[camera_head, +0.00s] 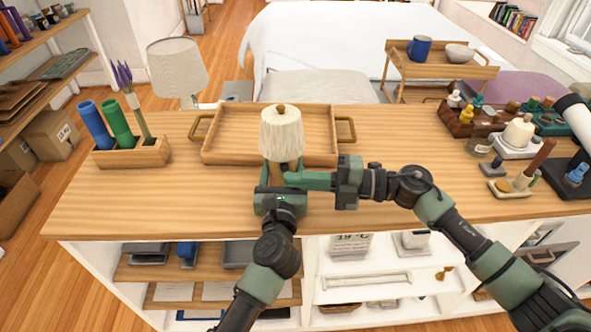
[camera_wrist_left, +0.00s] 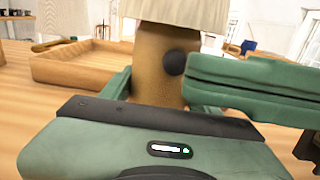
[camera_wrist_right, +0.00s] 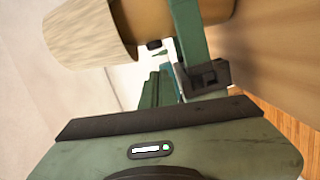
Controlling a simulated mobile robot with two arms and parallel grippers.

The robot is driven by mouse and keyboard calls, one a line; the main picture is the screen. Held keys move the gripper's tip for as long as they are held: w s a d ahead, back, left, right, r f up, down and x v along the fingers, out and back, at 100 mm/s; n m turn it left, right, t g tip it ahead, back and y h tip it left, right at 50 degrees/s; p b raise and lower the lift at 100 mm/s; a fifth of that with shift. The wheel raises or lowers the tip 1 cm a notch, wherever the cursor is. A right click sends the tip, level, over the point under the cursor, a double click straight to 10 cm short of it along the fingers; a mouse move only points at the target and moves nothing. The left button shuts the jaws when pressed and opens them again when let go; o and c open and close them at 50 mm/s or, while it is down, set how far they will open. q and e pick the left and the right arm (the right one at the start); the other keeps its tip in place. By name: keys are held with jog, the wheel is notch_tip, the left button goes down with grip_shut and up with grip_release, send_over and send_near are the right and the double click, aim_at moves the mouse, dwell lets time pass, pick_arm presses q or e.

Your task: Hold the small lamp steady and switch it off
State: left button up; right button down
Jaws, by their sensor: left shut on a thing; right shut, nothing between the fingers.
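The small lamp (camera_head: 281,133) stands upright on the wooden counter, in front of the tray, with a pale ribbed shade and a brown base. Its base (camera_wrist_left: 153,70) shows close in the left wrist view, with a round black knob (camera_wrist_left: 175,63) on its side. My left gripper (camera_head: 277,180) is shut on the lamp base from the front. My right gripper (camera_head: 292,180) is shut and empty, coming from the right. Its fingertips are right beside the knob in the left wrist view; I cannot tell whether they touch. The shade (camera_wrist_right: 92,40) also shows in the right wrist view.
A wooden tray (camera_head: 225,152) with brass handles lies just behind the lamp. A holder with green and blue tubes (camera_head: 130,155) stands at the left. A larger lamp (camera_head: 177,68) is behind. Bottles and boxes crowd the right end. The counter's front left is clear.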

pick_arm(q)
jog(key=shift+f, duration=0.1)
pick_arm(e)
jog(key=s+d, duration=0.2)
jog(key=d, duration=0.7)
jog(key=shift+s+d+r, duration=0.15)
jog(key=shift+d+r, duration=0.1)
jog(key=shift+d, duration=0.15)
pick_arm(q)
jog(key=o, duration=1.9)
jog(key=shift+a, duration=0.1)
jog(key=shift+w, duration=0.1)
jog(key=s, duration=1.2)
jog(key=shift+a, duration=0.4)
